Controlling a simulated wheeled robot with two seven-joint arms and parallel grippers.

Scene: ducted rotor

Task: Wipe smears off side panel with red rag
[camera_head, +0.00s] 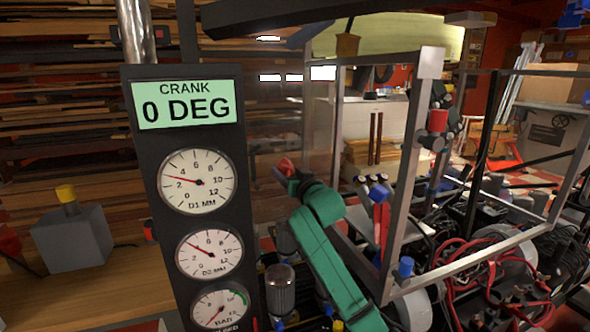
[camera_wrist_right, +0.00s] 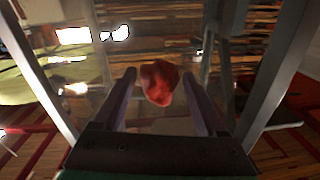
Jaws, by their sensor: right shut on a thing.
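My right gripper (camera_head: 284,172) is at the end of the green arm, in the middle of the head view. It is shut on a crumpled red rag (camera_head: 285,166). In the right wrist view the rag (camera_wrist_right: 160,82) sits between the two dark fingers at their tips. A faint, see-through side panel (camera_head: 308,120) seems to stand behind the gripper, left of the metal frame. I cannot tell whether the rag touches it, and I cannot make out the smears clearly. My left gripper is not in view.
A dark gauge post (camera_head: 150,200) with a "CRANK 0 DEG" display stands left of the gripper. The metal frame (camera_head: 398,180) rises to the right, with red cables and motors inside. A grey box (camera_head: 72,240) with a yellow knob sits at the left.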

